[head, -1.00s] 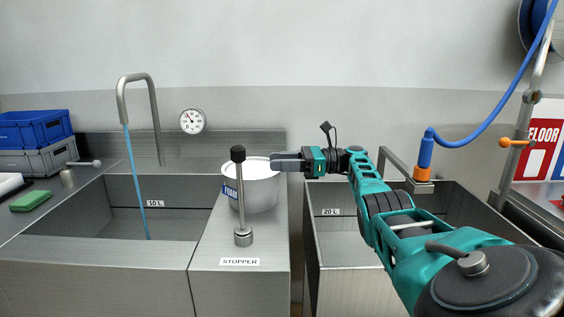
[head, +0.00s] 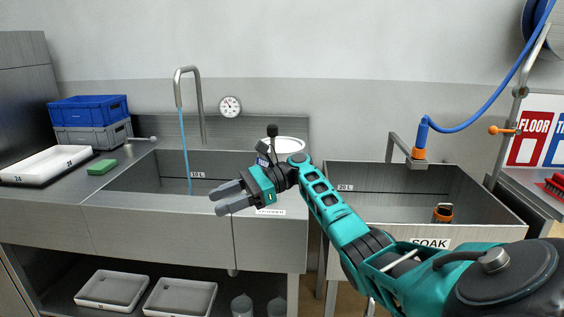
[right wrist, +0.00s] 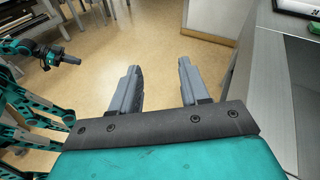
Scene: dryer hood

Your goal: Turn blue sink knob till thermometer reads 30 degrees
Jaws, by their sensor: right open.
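The round white thermometer (head: 230,106) is on the wall behind the sink (head: 160,221); its dial is too small to read. A blue stream (head: 186,150) runs from the tall faucet (head: 200,92) into the sink. A metal lever (head: 141,140) stands at the sink's back left; I cannot make out a blue knob. My right gripper (head: 216,202) is open and empty in front of the sink's right part; the right wrist view shows its parted fingers (right wrist: 158,66) over the floor. My left gripper (right wrist: 70,60) shows at that view's left; its jaws are unclear.
A white bucket (head: 290,145) and the black-topped stopper rod (head: 272,131) stand behind my right arm. Blue and grey crates (head: 88,111), a green sponge (head: 102,167) and a white tray (head: 46,165) are on the left counter. The soak basin (head: 471,236) is at right.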

